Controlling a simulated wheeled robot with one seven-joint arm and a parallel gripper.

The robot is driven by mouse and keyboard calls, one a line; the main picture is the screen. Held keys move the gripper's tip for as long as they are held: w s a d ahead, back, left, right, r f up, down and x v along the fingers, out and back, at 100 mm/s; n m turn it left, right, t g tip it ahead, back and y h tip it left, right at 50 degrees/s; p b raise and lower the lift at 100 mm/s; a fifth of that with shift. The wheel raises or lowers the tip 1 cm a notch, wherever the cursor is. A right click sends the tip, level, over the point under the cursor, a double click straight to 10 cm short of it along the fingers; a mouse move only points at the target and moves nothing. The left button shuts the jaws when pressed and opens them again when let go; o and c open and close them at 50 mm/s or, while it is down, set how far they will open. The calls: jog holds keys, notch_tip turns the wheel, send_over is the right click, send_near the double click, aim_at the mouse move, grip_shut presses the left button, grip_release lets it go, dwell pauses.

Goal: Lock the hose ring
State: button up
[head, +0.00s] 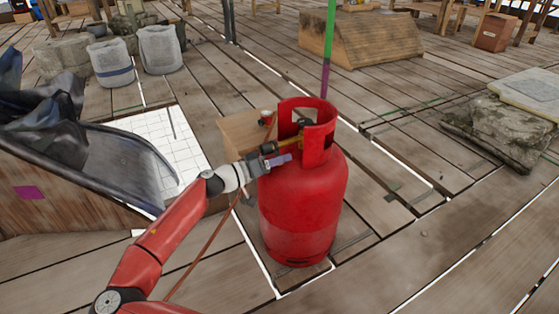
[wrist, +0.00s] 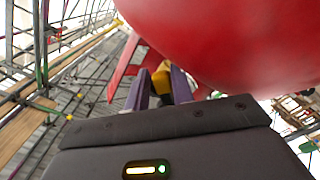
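A red gas cylinder (head: 302,208) stands upright on the deck in the head view. Its red curved side fills the top of the wrist view (wrist: 235,40). A brass fitting (head: 291,141) sits inside the collar opening at the valve; I cannot make out a separate hose ring on it. My gripper (head: 285,159) is at the collar's left side, just in front of and below the brass fitting. In the wrist view its two purple fingers (wrist: 160,86) stand apart, with a brass-yellow part (wrist: 162,76) showing between their tips. Whether they touch it is unclear.
A thin brown hose (head: 205,248) runs down left of the cylinder. A wooden box (head: 240,133) stands close behind it, and a green and purple pole (head: 327,62) rises behind. A dark tarp (head: 60,140) lies left.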

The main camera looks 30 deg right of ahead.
jog(key=shift+w+a+f, duration=0.1)
jog(key=shift+w+f, duration=0.1)
